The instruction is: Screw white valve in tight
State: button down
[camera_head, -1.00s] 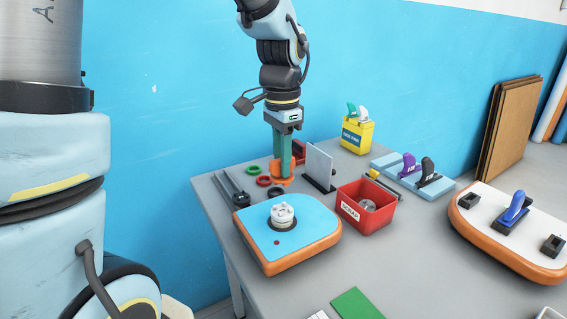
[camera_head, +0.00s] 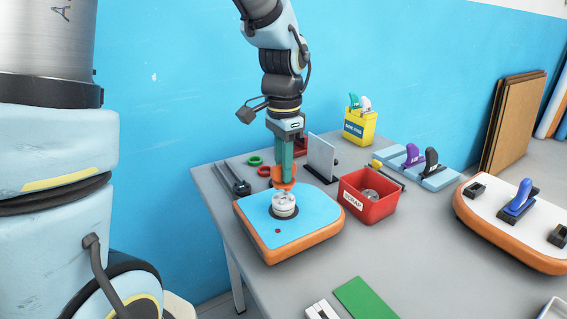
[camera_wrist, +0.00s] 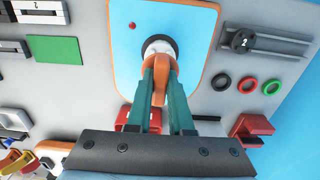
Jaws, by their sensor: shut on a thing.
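The white valve (camera_head: 284,205) sits upright in a dark ring on the blue, orange-edged inflatable board (camera_head: 320,205). It also shows in the wrist view (camera_wrist: 158,46), partly covered by an orange tool. My gripper (camera_head: 284,172), with green fingers, is shut on this orange tool (camera_head: 284,184), which also shows between the fingertips in the wrist view (camera_wrist: 159,80). The tool is just behind and above the valve in the head view. I cannot tell whether it touches the valve.
A red box (camera_head: 368,208) stands right of the board. An upright grey plate (camera_head: 320,157) is behind it. A green ring (camera_head: 254,161) and a red ring (camera_head: 264,171) lie at the back left. A green sheet (camera_head: 364,298) lies in front. A second board (camera_head: 520,230) is at the right.

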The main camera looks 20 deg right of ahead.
jog(key=shift+f, duration=0.55)
jog(key=shift+p, duration=0.4)
dwell(1.5)
jog(key=shift+f+b, duration=0.65)
jog(key=shift+f, duration=0.4)
jog(key=c, duration=0.7)
grip_release()
jog(key=shift+c, duration=0.2)
jog(key=shift+r, duration=0.15)
notch_tip(320, 180, up, 11)
jog(key=shift+f+b, duration=0.2)
jog(key=shift+b, duration=0.5)
